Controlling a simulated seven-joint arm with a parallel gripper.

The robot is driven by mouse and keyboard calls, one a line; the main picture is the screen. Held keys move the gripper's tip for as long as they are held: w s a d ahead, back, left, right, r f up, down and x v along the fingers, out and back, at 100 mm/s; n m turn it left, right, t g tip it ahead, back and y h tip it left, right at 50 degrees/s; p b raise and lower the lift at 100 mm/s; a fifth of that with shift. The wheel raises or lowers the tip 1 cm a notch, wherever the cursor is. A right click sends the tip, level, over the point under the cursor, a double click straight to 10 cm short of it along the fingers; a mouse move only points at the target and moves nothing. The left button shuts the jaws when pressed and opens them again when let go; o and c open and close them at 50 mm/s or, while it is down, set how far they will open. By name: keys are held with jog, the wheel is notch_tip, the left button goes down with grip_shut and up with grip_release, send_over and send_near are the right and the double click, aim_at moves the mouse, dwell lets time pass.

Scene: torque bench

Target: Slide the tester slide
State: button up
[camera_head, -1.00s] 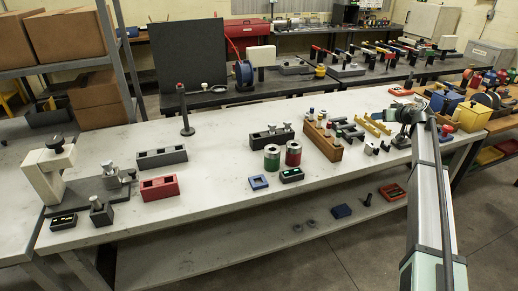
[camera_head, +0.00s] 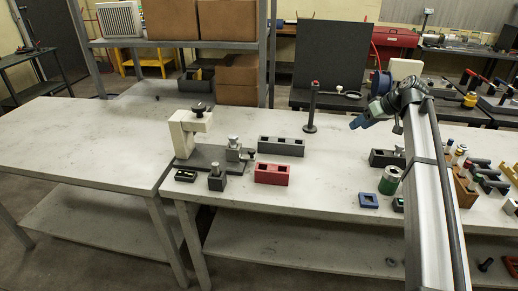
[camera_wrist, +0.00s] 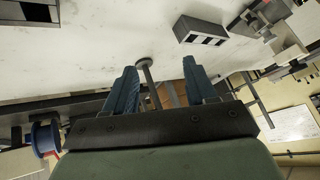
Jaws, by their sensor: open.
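The tester (camera_head: 186,143) is a cream C-shaped frame with a black knob on top, fixed on a dark grey base plate (camera_head: 205,158) on the bench. A small grey block with a metal knob (camera_head: 233,150), which looks like the slide, sits at the right end of that base. The tester also shows partly at the upper right in the wrist view (camera_wrist: 266,14). My gripper (camera_head: 358,124) is in the air over the bench, well right of the tester. In the wrist view its two blue fingers (camera_wrist: 160,88) are apart with nothing held between them.
A thin upright post (camera_head: 311,108) stands between my gripper and the tester. A long grey slotted block (camera_head: 281,146) and a red slotted block (camera_head: 271,174) lie right of the tester. A separate grey knobbed block (camera_head: 217,179) stands in front. The left bench (camera_head: 85,145) is mostly clear.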

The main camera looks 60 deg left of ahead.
jog(key=s+a+n+h, duration=0.1)
jog(key=s+a, duration=1)
jog(key=s, duration=0.2)
jog(key=n+t+h, duration=0.1)
jog(key=h, duration=0.1)
send_near(252, 150)
jog(key=x, duration=0.8)
jog(key=shift+s+f, duration=0.1)
jog(key=shift+f, duration=0.15)
grip_shut()
